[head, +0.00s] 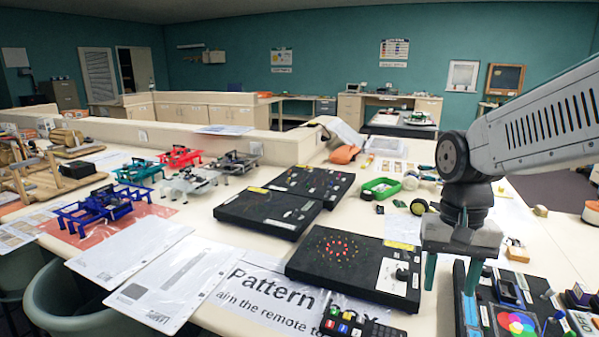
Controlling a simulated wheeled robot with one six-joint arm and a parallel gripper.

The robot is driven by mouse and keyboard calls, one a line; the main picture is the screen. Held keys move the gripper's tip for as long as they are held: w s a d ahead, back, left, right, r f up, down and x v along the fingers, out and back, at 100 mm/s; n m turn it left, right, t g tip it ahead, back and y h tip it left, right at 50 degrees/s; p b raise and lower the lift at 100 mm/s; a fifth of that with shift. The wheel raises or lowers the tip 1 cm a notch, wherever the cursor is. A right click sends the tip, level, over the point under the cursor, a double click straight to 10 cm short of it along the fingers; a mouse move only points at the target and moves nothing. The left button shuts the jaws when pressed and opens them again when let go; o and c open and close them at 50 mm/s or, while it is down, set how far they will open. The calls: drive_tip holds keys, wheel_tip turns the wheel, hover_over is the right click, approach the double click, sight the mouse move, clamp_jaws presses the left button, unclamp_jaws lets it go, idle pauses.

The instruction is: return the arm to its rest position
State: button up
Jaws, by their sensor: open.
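My gripper (450,274) hangs from my arm at the right of the head view, pointing down. Its two greenish fingers are apart, with nothing visible between them. It appears over the table between a black box with colored dots (345,262) on its left and a dark panel with a color wheel (517,322) on its lower right. The height of the fingertips above the table is hard to tell. My arm reaches in from the right edge.
The pale table (255,173) is crowded. White sheets (172,287) lie in front. A low partition (190,138) runs behind. A green chair (75,305) is lower left.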

drive_tip(key=s+r+n+t, duration=0.1)
drive_tip(key=s, duration=0.6)
drive_tip(key=s+d+r+n+t, duration=0.1)
drive_tip(key=s+n, duration=0.1)
drive_tip(key=s, duration=0.5)
drive_tip(key=shift+s+d+r+n+t, duration=0.2)
drive_tip(key=shift+s+r+n+t, duration=0.1)
drive_tip(key=shift+s, duration=0.1)
